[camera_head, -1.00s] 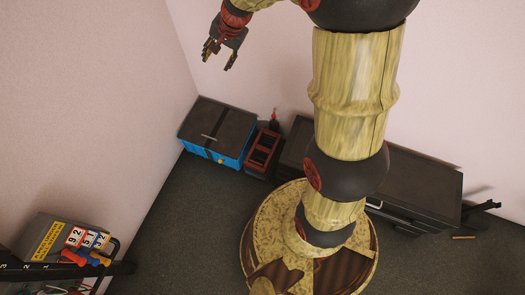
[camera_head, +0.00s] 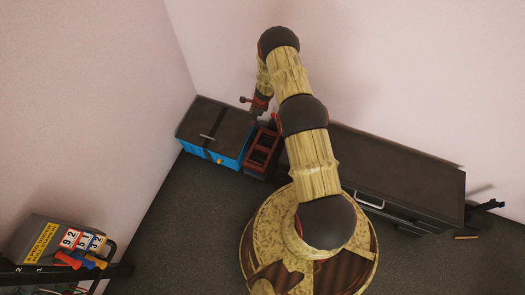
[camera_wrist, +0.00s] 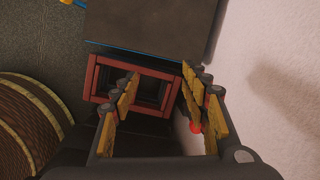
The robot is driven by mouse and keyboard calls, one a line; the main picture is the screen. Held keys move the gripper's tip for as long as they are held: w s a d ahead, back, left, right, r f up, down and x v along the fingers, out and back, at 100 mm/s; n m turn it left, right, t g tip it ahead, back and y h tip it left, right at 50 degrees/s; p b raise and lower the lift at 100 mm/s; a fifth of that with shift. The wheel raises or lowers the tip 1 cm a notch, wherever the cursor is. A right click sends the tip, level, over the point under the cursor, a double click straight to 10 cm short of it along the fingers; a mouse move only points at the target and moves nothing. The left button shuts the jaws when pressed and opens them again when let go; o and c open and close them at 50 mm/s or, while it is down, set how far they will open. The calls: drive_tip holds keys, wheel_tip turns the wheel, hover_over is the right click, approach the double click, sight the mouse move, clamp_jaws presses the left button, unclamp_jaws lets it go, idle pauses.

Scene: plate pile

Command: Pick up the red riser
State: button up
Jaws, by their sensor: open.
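The red riser (camera_head: 262,150) is a dark red open frame with dark openings. It sits between the blue chest and the long dark cabinet. My gripper (camera_head: 259,107) is above and behind the riser, near the wall. In the wrist view my gripper (camera_wrist: 160,76) is open, fingers spread and empty, with the riser's frame showing between the fingertips. Contact with the riser cannot be told.
The blue chest (camera_head: 200,151) with a dark lid (camera_head: 225,120) stands left of the riser. The long dark cabinet (camera_head: 400,170) stands right along the wall. A small red thing (camera_wrist: 195,127) is partly hidden by my right finger. Number cards (camera_head: 80,240) lie at lower left.

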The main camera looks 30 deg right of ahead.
sight(263, 149)
drive_tip(key=s+f+m, duration=0.1)
drive_tip(key=s+f, duration=0.2)
drive_tip(key=f, duration=0.2)
drive_tip(key=s+d+f+m, duration=0.1)
drive_tip(key=s+f, duration=0.1)
drive_tip(key=f, duration=0.3)
drive_tip(key=s+f+m+g, duration=0.1)
drive_tip(key=s+f, duration=0.2)
drive_tip(key=f, duration=0.2)
drive_tip(key=shift+s+d+f+m+h, duration=0.25)
drive_tip(key=shift+s+f+m+h, duration=0.05)
drive_tip(key=shift+s, duration=0.05)
wheel_tip(263, 149, down, 3)
drive_tip(key=shift+s+a+r+b, duration=0.1)
drive_tip(key=shift+b, duration=0.85)
drive_tip(key=f+b, duration=0.1)
drive_tip(key=f, duration=0.1)
drive_tip(key=f+b, duration=0.2)
drive_tip(key=f, duration=0.1)
drive_tip(key=shift+w+a+f, duration=0.2)
drive_tip(key=c, duration=0.3)
drive_tip(key=c, duration=0.7)
drive_tip(key=shift+r, duration=0.1)
clamp_jaws()
